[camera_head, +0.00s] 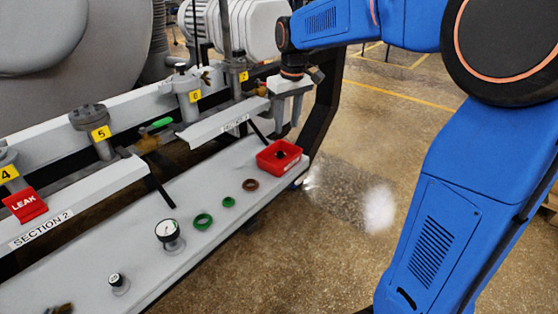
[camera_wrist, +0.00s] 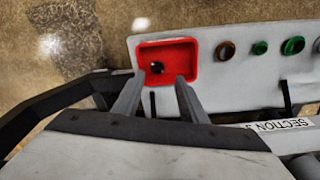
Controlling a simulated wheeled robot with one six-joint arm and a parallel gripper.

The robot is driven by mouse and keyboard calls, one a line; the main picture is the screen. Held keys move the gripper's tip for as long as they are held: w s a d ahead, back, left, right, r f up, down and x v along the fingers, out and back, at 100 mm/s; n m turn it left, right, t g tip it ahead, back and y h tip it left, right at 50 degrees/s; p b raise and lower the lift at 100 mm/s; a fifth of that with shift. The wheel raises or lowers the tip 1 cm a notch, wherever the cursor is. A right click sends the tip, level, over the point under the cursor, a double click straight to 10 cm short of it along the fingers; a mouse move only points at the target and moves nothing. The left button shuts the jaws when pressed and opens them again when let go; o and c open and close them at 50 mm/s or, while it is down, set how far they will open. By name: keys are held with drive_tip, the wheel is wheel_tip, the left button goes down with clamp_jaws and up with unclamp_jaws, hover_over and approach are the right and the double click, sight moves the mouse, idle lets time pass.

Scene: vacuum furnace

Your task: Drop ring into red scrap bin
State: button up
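The red scrap bin (camera_head: 293,165) sits at the far end of the grey shelf. It also shows in the wrist view (camera_wrist: 190,48). A small dark object (camera_wrist: 157,67) lies inside the bin; whether it is a ring is unclear. My gripper (camera_wrist: 160,78) is above the near side of the bin, its two fingers apart with nothing visible between them. In the head view my gripper (camera_head: 287,120) points down above and behind the bin. A brown ring (camera_head: 250,184) and two green rings (camera_head: 203,221) (camera_head: 229,202) lie on the shelf beside the bin.
Numbered valve ports, a red LEAK tag (camera_head: 25,204) and a SECTION 2 label (camera_head: 41,230) line the manifold at left. Open floor lies right of the shelf.

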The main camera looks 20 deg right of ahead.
wheel_tip(320, 180, up, 10)
drive_tip(key=s, duration=0.1)
drive_tip(key=shift+d, duration=0.2)
drive_tip(key=shift+s, duration=0.1)
drive_tip(key=s+d+f+m+t, duration=0.1)
drive_tip(key=s+f, duration=0.4)
drive_tip(key=s, duration=0.5)
drive_tip(key=s+d+f+m+t, duration=0.1)
drive_tip(key=s+d+f, duration=0.2)
drive_tip(key=s+f, duration=0.3)
drive_tip(key=s+d+f+m+t, duration=0.1)
drive_tip(key=s+f, duration=0.4)
drive_tip(key=s, duration=1)
drive_tip(key=shift+s+d+f+m+h, duration=0.15)
drive_tip(key=shift+d+m+h, duration=0.15)
drive_tip(key=shift+d+m, duration=0.3)
